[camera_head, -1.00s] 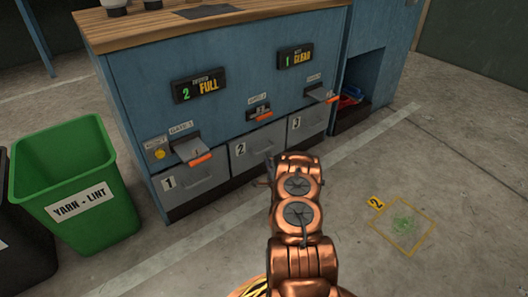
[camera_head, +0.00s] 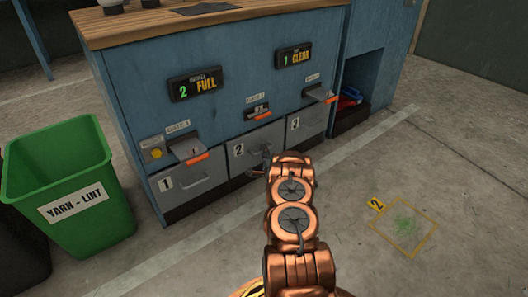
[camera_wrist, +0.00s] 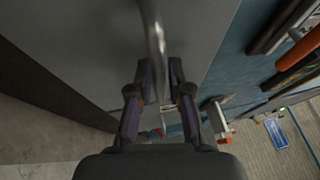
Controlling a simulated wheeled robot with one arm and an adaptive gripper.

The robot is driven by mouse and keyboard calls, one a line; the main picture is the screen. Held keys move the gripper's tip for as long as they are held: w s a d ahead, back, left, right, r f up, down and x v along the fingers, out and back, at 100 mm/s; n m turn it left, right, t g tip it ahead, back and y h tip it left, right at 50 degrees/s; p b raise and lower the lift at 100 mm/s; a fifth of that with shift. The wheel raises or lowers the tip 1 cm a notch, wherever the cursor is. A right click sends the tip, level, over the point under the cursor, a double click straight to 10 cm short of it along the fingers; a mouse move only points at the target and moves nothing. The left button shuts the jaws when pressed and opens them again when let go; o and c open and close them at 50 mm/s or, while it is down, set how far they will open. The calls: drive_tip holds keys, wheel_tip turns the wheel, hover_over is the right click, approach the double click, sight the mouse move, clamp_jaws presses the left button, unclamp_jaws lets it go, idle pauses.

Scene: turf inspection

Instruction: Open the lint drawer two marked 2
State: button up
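Lint drawer 2 (camera_head: 238,163) is a grey drawer front marked 2, in the middle of the low row in the blue cabinet. It looks shut, flush with its neighbours; my arm hides its right part. My gripper (camera_wrist: 160,72) is at the drawer's front. In the wrist view the drawer's curved metal bar handle (camera_wrist: 153,30) runs between the two dark fingers. The fingers stand apart on either side of the bar, with a small gap visible. In the head view the fingertips are mostly hidden behind my copper wrist.
Drawer 1 (camera_head: 190,180) and drawer 3 (camera_head: 308,124) flank it. Hatches with orange edges (camera_head: 197,157) jut out above. A green YARN - LINT bin (camera_head: 75,195) stands at the left. Displays read 2 FULL (camera_head: 195,84) and 1 CLEAR (camera_head: 295,55). Floor at the right is open, with a marked yellow square (camera_head: 404,226).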

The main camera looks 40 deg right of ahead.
clamp_jaws()
idle(0.4)
